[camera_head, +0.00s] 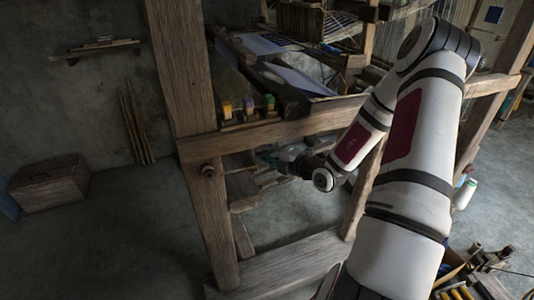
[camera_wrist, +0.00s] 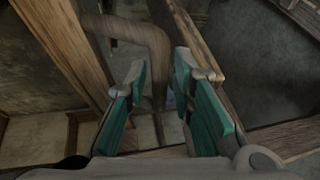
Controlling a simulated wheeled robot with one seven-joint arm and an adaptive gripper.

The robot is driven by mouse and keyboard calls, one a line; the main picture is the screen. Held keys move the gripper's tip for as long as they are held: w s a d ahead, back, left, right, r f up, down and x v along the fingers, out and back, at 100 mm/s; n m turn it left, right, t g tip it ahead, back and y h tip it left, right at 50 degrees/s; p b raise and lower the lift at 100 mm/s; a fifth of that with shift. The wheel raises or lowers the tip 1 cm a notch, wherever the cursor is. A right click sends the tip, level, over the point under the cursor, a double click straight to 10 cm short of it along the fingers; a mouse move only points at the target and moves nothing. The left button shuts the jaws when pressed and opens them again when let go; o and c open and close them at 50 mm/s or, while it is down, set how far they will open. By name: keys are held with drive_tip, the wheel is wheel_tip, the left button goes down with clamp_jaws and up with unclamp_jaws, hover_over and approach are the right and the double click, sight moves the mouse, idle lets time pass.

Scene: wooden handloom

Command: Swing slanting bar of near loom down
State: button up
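The near loom is a heavy wooden frame with a thick post (camera_head: 178,75) and a cross beam (camera_head: 290,124). My gripper (camera_head: 268,153) is below and behind that beam, partly hidden by it. In the wrist view my gripper (camera_wrist: 160,72) has its two teal-padded fingers apart. A bent wooden bar (camera_wrist: 157,42) runs across and then down between the fingertips, seen beyond or between them; I cannot tell its depth or any contact. I cannot tell for sure which piece is the slanting bar in the head view.
Slanted timbers flank the fingers, one at left (camera_wrist: 68,45) and one at right (camera_wrist: 200,50). A wooden chest (camera_head: 50,186) sits at the left wall. The floor (camera_head: 110,245) at the front left is clear.

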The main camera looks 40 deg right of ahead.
clamp_jaws()
drive_tip(key=shift+w+a+f+m+t+p, duration=0.15)
drive_tip(key=shift+f+m+p, duration=0.1)
drive_tip(key=shift+f, duration=0.25)
drive_tip(key=shift+s+a+f+m+t+p, duration=0.15)
drive_tip(key=shift+f+m+p, duration=0.1)
drive_tip(key=shift+f, duration=0.25)
drive_tip(key=shift+w+a+f+m+p, duration=0.15)
drive_tip(key=shift+f+m+p, duration=0.1)
drive_tip(key=shift+f, duration=0.25)
drive_tip(key=o, duration=0.5)
unclamp_jaws()
drive_tip(key=shift+f, duration=0.1)
drive_tip(key=s+r, duration=0.1)
drive_tip(key=s, duration=0.7)
drive_tip(key=shift+d+r, duration=0.2)
drive_tip(key=shift+d, duration=0.25)
